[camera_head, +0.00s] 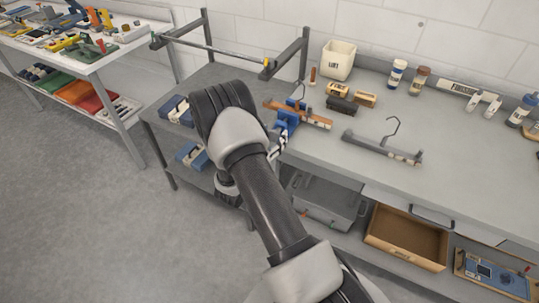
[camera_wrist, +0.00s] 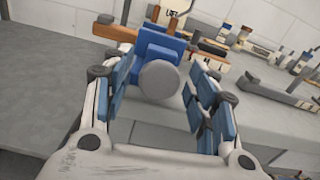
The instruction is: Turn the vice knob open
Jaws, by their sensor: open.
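The blue vice (camera_head: 288,118) is fixed at the front edge of the grey workbench, with a wooden hanger bar (camera_head: 312,116) at its top. In the wrist view the vice (camera_wrist: 158,50) shows its round grey knob (camera_wrist: 159,81) facing me. My gripper (camera_wrist: 160,100) is open, with its blue-padded fingers to the left and right of the knob. I cannot tell whether either finger touches it. In the head view my gripper (camera_head: 276,146) is mostly hidden behind my arm, and the knob is not clearly seen.
A grey hanger (camera_head: 382,147) lies on the bench (camera_head: 470,160) to the right. A white bin (camera_head: 338,60), brushes and bottles stand at the back. A drawer (camera_head: 406,236) is open below. A tool shelf (camera_head: 120,50) stands at the left, with clear floor in front.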

